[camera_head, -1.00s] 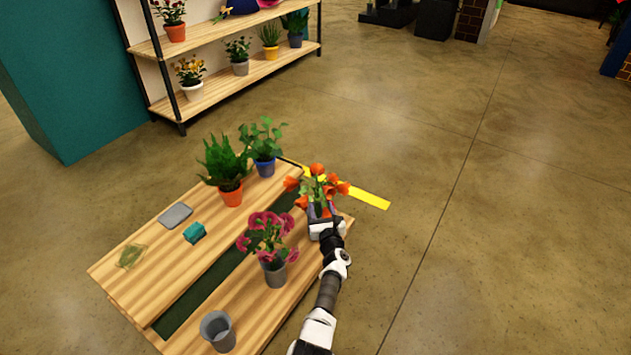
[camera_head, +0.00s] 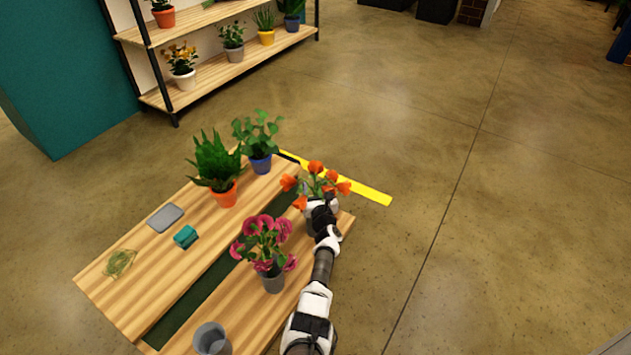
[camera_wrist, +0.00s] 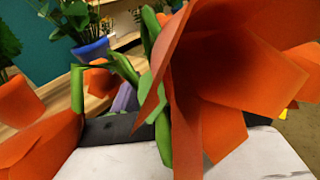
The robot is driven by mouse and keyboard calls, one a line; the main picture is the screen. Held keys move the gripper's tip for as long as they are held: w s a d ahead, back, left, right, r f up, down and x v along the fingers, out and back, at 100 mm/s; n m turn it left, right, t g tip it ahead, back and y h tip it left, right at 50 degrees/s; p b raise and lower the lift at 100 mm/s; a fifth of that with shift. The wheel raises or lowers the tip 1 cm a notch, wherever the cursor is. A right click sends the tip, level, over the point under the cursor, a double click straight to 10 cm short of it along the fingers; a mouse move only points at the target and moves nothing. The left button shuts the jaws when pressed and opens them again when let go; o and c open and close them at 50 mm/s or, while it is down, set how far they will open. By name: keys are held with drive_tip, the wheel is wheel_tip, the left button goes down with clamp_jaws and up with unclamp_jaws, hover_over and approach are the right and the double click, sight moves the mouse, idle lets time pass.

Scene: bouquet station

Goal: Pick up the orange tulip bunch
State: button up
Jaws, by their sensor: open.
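The orange tulip bunch (camera_head: 316,184) stands at the far right corner of the wooden table, with orange blooms and green stems. My gripper (camera_head: 320,207) is right at it, on its near side, and partly hides its lower part. In the wrist view a large orange bloom (camera_wrist: 225,75) and green stems fill the middle, very close to the camera and in front of my gripper (camera_wrist: 125,105). My gripper is open. The fingertips are mostly hidden by the blooms, so I cannot tell whether the stems lie between them.
A pink flower pot (camera_head: 272,281) stands close to the left of my arm. A grey empty pot (camera_head: 212,340) is nearer. A fern in an orange pot (camera_head: 223,195) and a leafy plant in a blue pot (camera_head: 261,164) stand behind. Floor at right is clear.

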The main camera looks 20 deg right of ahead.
drive_tip(key=shift+r, duration=0.1)
drive_tip(key=shift+s, duration=0.1)
clamp_jaws()
